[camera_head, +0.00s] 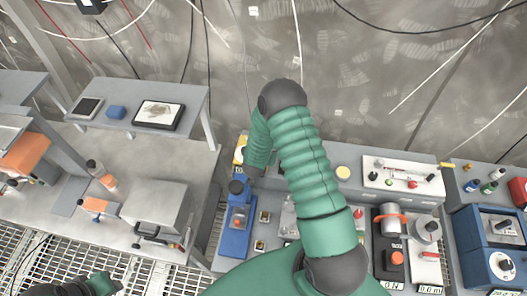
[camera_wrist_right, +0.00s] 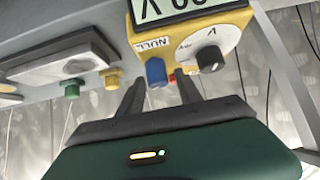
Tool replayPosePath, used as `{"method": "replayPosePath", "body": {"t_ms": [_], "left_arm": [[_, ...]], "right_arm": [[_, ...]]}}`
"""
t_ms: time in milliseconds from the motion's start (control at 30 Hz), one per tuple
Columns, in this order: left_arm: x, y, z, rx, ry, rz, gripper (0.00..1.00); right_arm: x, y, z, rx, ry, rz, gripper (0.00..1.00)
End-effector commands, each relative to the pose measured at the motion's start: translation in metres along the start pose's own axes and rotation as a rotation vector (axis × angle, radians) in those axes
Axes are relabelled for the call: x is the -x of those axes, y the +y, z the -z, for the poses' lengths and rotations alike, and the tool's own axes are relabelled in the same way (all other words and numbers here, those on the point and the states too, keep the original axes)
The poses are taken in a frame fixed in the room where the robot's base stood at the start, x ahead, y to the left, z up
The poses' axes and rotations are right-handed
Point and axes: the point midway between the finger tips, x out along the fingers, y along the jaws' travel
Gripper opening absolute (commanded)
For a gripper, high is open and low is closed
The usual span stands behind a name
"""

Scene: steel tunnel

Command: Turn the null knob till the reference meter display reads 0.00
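The yellow reference meter (camera_wrist_right: 228,25) is at the top of the right wrist view, seen upside down. Its pale display (camera_wrist_right: 172,8) is cut off by the frame edge, so the full reading cannot be told. The blue null knob (camera_wrist_right: 156,72) sticks out below the NULL label, beside a dark dial knob (camera_wrist_right: 209,60). My right gripper (camera_wrist_right: 160,88) is open, its two black fingers on either side of the blue knob in the picture; contact cannot be told. In the head view my right arm partly hides the meter (camera_head: 241,148). My left gripper (camera_head: 108,284) is partly visible at lower left.
A blue device (camera_head: 237,222) stands in front of the meter. A panel with green and yellow knobs (camera_wrist_right: 71,88) is close left in the wrist view. Other instruments crowd the bench right of my arm, including a blue box (camera_head: 497,245). A side table (camera_head: 190,105) stands behind.

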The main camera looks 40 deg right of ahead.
Motion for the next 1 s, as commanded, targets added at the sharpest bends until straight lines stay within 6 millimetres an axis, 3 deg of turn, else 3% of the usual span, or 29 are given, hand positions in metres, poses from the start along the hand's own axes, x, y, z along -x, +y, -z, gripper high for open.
{"method": "replayPosePath", "body": {"t_ms": [300, 433, 567, 800, 1000], "left_arm": [[-0.001, 0.000, 0.000, 0.000, 0.000, 0.000, 0.36], [-0.005, 0.000, -0.001, 0.000, 0.000, 0.000, 0.36], [-0.013, 0.000, -0.003, 0.000, 0.000, 0.000, 0.36], [-0.024, 0.000, -0.006, 0.000, 0.000, 0.000, 0.36], [-0.024, 0.000, -0.006, 0.000, 0.000, 0.000, 0.36]], "right_arm": [[0.000, 0.000, -0.003, 0.002, -0.006, -0.001, 0.46], [0.011, -0.001, -0.003, 0.003, -0.006, 0.002, 0.46], [0.041, -0.001, -0.003, 0.005, -0.003, 0.004, 0.46], [0.114, -0.002, -0.003, 0.003, -0.001, 0.004, 0.46], [0.156, -0.002, -0.001, 0.002, -0.003, 0.002, 0.46]]}}
